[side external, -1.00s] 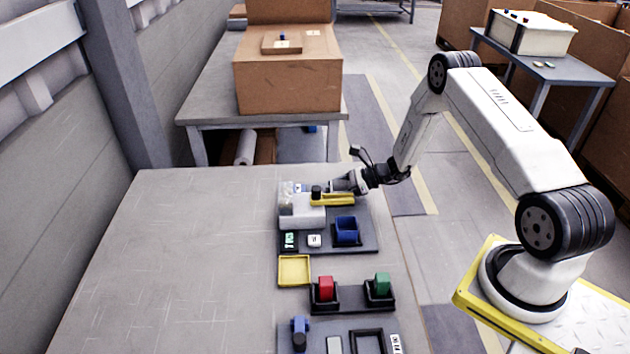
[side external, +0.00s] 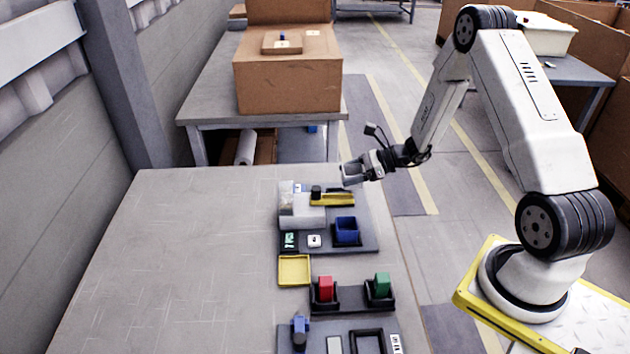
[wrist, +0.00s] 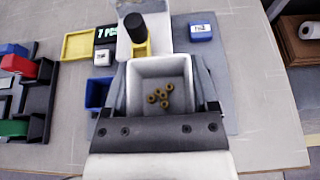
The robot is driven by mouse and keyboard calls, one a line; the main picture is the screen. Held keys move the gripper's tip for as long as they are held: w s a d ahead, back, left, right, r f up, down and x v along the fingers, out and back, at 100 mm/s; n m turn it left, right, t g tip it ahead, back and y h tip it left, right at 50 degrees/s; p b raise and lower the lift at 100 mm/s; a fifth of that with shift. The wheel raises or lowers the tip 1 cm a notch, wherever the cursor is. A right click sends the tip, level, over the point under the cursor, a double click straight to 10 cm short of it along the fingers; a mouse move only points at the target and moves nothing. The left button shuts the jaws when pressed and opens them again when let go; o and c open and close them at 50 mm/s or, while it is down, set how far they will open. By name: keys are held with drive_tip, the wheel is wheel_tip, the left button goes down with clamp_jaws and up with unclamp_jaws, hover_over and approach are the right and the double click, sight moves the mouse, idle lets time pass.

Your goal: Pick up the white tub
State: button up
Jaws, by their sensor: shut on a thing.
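The white tub (wrist: 143,72) is between the fingers of my gripper (wrist: 163,100) in the wrist view. It is square and open-topped, with several small brass-coloured rings or nuts (wrist: 160,95) on its floor. In the side external view my gripper (side external: 352,172) is shut on the tub, which looks small and greyish there and appears raised above the far right part of the dark board (side external: 362,242). The outer faces of the tub are largely hidden by the fingers.
On the board are a white device with a black knob (side external: 316,192), a yellow bar (side external: 335,200) and a blue bin (side external: 346,230). A yellow tray (side external: 294,270) and red (side external: 325,288) and green (side external: 382,284) blocks stand nearer. The table's left side (side external: 190,260) is clear.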

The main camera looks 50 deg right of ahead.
drive_tip(key=s+a+r, duration=0.2)
drive_tip(key=s+r, duration=0.2)
drive_tip(key=s, duration=0.5)
drive_tip(key=shift+r, duration=0.2)
drive_tip(key=shift+s+a, duration=0.1)
